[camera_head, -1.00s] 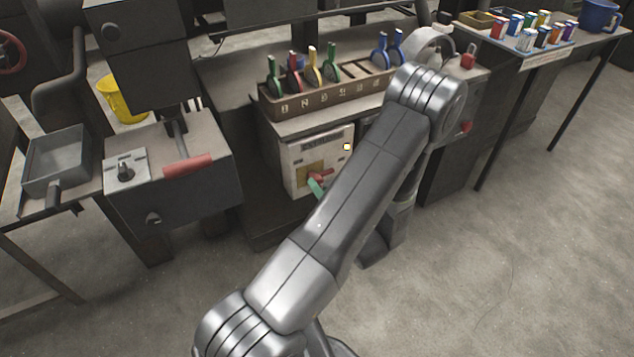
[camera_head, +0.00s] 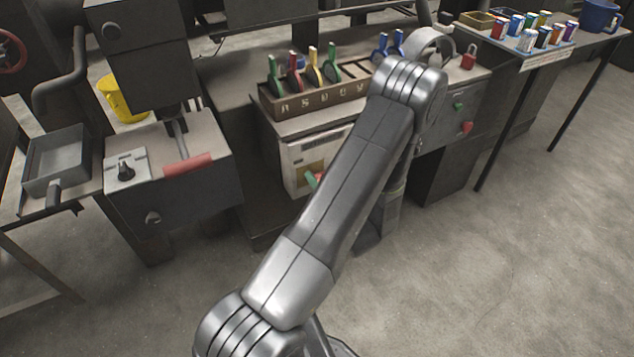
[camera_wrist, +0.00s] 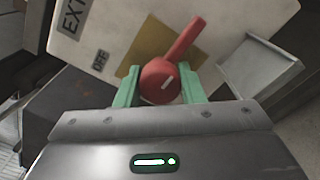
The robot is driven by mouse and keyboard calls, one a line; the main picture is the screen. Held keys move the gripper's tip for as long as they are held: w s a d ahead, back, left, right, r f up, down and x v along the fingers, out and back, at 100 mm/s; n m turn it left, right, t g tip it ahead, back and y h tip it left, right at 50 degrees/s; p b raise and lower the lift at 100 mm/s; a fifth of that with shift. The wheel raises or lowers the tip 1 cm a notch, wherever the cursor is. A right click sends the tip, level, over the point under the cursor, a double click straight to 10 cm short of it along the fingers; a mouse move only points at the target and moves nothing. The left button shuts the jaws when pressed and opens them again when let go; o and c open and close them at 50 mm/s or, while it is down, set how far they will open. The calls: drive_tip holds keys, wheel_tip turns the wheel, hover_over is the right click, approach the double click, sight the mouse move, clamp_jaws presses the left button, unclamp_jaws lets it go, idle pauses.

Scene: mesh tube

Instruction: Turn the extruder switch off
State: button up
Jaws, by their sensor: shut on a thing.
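The extruder switch is a red knob with a long red lever (camera_wrist: 183,42), in the wrist view on a tan plate (camera_wrist: 150,42). Its lever points up and to the right, away from the OFF label (camera_wrist: 100,61) at the left. My gripper (camera_wrist: 160,90) has green fingers on both sides of the round knob and is shut on it. In the head view the switch panel (camera_head: 300,160) is a pale box front below the tool rack. My arm covers its right part, and only a bit of green finger and red lever shows there.
A tool rack (camera_head: 300,100) with coloured-handled tools stands just above the panel. A pale open bracket or tray (camera_wrist: 262,68) lies right of the switch in the wrist view. A machine with a red handle (camera_head: 188,163) stands left. The floor at right is clear.

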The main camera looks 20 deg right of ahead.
drive_tip(key=n+b, duration=0.4)
drive_tip(key=shift+f+b, duration=0.2)
drive_tip(key=shift+b, duration=0.15)
drive_tip(key=n+b, duration=0.4)
drive_tip(key=n, duration=0.1)
drive_tip(key=shift+b, duration=0.35)
drive_tip(key=n+b, duration=0.5)
drive_tip(key=b, duration=0.1)
drive_tip(key=n+b, duration=0.4)
drive_tip(key=shift+r, duration=0.25)
drive_tip(key=o, duration=1)
